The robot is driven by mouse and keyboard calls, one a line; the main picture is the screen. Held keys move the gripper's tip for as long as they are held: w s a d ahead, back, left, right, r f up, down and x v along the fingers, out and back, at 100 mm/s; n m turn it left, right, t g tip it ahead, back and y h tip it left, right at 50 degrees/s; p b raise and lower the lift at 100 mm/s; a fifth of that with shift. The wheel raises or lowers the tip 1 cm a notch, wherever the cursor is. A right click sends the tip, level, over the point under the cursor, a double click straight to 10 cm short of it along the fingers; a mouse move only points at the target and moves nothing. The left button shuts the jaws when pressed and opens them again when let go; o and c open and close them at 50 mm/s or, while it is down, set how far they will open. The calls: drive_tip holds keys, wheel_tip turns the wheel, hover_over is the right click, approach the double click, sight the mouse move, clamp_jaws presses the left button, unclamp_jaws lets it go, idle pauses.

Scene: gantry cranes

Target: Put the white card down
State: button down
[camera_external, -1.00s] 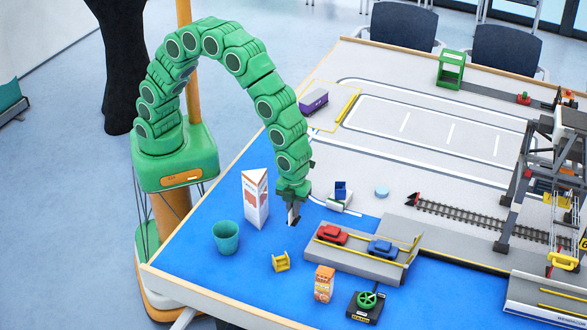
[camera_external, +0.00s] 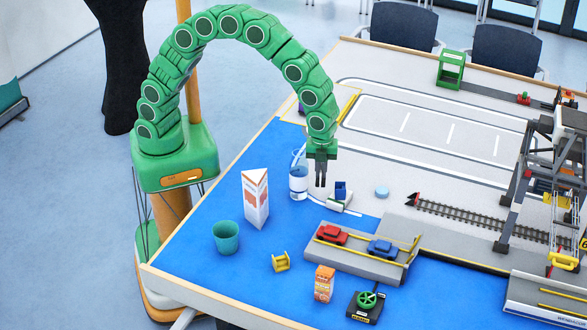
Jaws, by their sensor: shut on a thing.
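My gripper (camera_external: 320,184) points straight down above the table, just right of a clear bottle (camera_external: 299,184) and left of a small blue and white item (camera_external: 338,201). Its dark fingers are close together, shut on the white card. The card itself hardly shows between them, so its outline and tilt cannot be made out. The fingertips look a little above the surface, but the exact height is unclear.
A folded white and orange sign (camera_external: 256,199), a teal cup (camera_external: 226,237) and a yellow holder (camera_external: 281,262) stand on the blue mat (camera_external: 190,260). A grey ramp (camera_external: 345,262) carries red and blue cars.

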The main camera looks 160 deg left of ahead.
drive_tip(key=s+a+r+n, duration=0.2)
drive_tip(key=s+a+n, duration=0.3)
drive_tip(key=s+a, duration=1.05)
drive_tip(key=shift+w+a+f, duration=0.8)
drive_tip(key=shift+a+f, duration=0.85)
drive_tip(key=shift+a, duration=0.05)
drive_tip(key=shift+w+a+f, duration=0.8)
drive_tip(key=shift+a+f, duration=0.8)
drive_tip(key=shift+a, duration=0.1)
drive_tip(key=shift+w+a+f, duration=0.8)
drive_tip(key=shift+a+f, duration=0.85)
drive_tip(key=shift+a, duration=0.05)
drive_tip(key=shift+w+a+f, duration=0.1)
drive_tip(key=shift+a+f, duration=0.1)
drive_tip(key=shift+f, duration=1.5)
drive_tip(key=shift+f, duration=0.15)
drive_tip(key=c, duration=1.2)
unclamp_jaws()
